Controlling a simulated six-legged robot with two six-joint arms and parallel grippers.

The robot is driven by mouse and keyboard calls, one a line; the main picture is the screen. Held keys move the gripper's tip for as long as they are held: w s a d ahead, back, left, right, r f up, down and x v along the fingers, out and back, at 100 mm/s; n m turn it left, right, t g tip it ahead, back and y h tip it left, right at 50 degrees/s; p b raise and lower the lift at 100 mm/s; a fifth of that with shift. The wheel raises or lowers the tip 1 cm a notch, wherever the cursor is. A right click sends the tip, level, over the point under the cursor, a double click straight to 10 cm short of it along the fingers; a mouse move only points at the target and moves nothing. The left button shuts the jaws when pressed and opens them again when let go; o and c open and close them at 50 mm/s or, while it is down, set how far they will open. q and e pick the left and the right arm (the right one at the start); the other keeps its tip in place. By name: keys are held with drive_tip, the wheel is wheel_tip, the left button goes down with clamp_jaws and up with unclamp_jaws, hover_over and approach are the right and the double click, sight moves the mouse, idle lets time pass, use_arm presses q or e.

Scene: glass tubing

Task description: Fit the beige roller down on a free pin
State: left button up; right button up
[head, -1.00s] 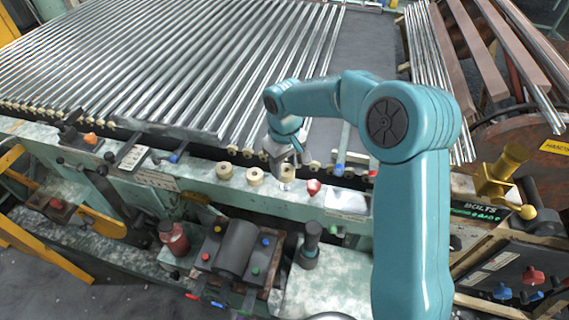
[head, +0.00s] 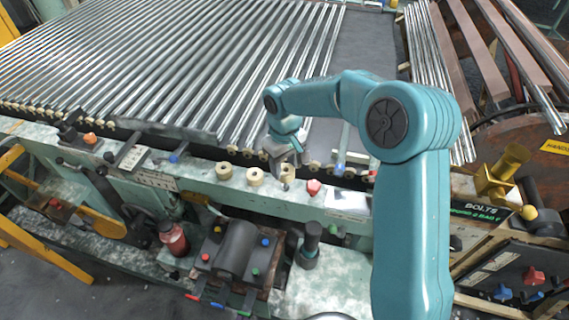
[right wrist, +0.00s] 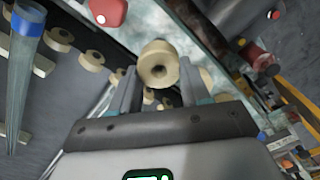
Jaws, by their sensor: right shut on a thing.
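The beige roller (right wrist: 158,55), a short cylinder with a central hole, sits between the fingertips of my right gripper (right wrist: 157,82) in the right wrist view. My right gripper (head: 284,162) is shut on it, over the green rail (head: 205,181) in the head view. In that view the gripper partly covers the held roller. Two similar beige rollers, (head: 224,170) and (head: 255,177), stand on the rail just left of the gripper. I cannot tell whether the held roller touches a pin; the spot below it is unclear. My left gripper is not in view.
A red knob (head: 314,187) stands on the rail close right of the gripper. Glass tubes (head: 170,60) fill the bed behind, with a row of small rollers along its near edge. A dark cylinder block (head: 237,248) and a red bottle (head: 173,237) are in front.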

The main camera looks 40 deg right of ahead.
sight(285, 175)
drive_tip(key=shift+f+b, duration=0.35)
drive_tip(key=shift+f, duration=0.05)
drive_tip(key=shift+f, duration=0.35)
drive_tip(key=shift+f+b, duration=0.3)
drive_tip(key=shift+b, duration=0.15)
drive_tip(key=shift+f, duration=0.35)
drive_tip(key=shift+f+b, duration=1.05)
drive_tip(key=o, duration=1.1)
drive_tip(key=shift+r, duration=0.1)
drive_tip(key=shift+w+d+r, duration=0.1)
drive_tip(key=shift+r, duration=0.1)
